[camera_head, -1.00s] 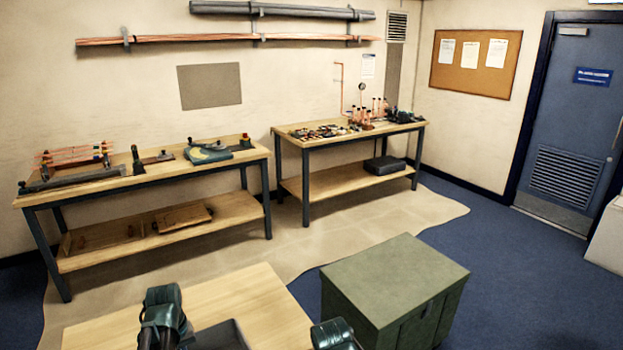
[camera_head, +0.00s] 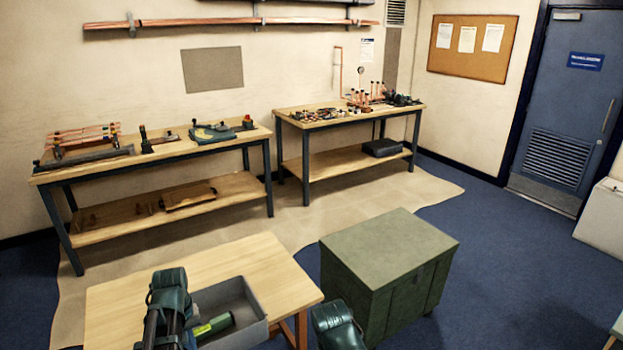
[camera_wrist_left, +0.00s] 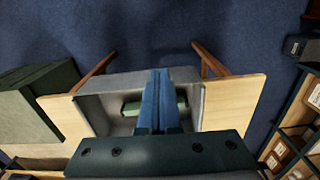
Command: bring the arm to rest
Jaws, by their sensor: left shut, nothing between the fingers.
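My left gripper (camera_wrist_left: 158,75) shows in the left wrist view with its two blue fingers pressed together and nothing between them. It is above a grey bin (camera_wrist_left: 95,108) on a small wooden table (camera_wrist_left: 232,102). A green object (camera_wrist_left: 131,109) lies in the bin, partly hidden behind the fingers. In the head view, my left arm (camera_head: 166,300) reaches over the left part of the bin (camera_head: 257,333), and the green object (camera_head: 213,326) lies beside it. The left fingers cannot be made out there. Part of my right arm (camera_head: 338,325) shows at the bottom; its gripper is out of view.
A green chest (camera_head: 385,255) stands right of the small table. Two workbenches (camera_head: 160,152) (camera_head: 345,122) with tools and copper parts stand along the wall. Blue floor (camera_head: 500,240) is clear on the right, before the door (camera_head: 570,105).

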